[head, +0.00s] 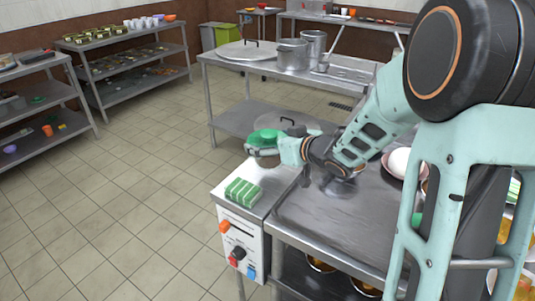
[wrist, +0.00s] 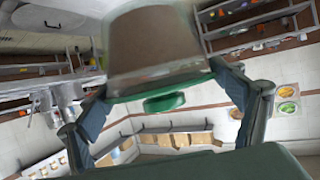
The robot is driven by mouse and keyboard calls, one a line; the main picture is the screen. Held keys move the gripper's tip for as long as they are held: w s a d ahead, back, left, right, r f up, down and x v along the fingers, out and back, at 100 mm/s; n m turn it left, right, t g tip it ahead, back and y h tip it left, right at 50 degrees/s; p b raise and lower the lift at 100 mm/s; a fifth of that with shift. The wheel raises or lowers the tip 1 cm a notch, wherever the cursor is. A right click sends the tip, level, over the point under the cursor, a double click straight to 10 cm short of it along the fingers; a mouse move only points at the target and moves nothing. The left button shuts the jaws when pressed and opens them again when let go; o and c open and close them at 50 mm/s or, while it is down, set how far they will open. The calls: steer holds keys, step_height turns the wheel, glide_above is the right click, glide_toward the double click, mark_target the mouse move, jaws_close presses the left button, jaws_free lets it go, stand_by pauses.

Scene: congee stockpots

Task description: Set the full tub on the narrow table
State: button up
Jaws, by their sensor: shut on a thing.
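My gripper (head: 282,148) is shut on a tub. The tub is held above the near end of the steel counters and looks roughly level. In the wrist view, the tub (wrist: 155,45) sits between my two fingers (wrist: 168,100), with a brownish body and green rim and lid; the picture is upside down. A small table (head: 262,10) at the back looks narrow, but I cannot tell if it is the named one.
A steel table (head: 225,68) behind carries pots (head: 292,55). Shelves (head: 130,62) stand at the left. The tiled floor (head: 130,190) between is clear.

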steer(key=shift+w+a+f, duration=0.1)
steer(key=shift+w+f, duration=0.15)
steer(key=shift+w, duration=0.1)
steer(key=shift+w+a+f+b, duration=0.15)
steer(key=shift+f+b, duration=0.25)
steer(key=shift+f, duration=0.5)
steer(key=shift+w+d+f+b, duration=0.1)
steer(key=shift+f+b, duration=0.25)
steer(key=shift+f, duration=0.55)
steer(key=shift+f, duration=0.1)
steer(key=shift+f, duration=0.15)
steer(key=o, duration=1.4)
steer(key=shift+o, duration=0.2)
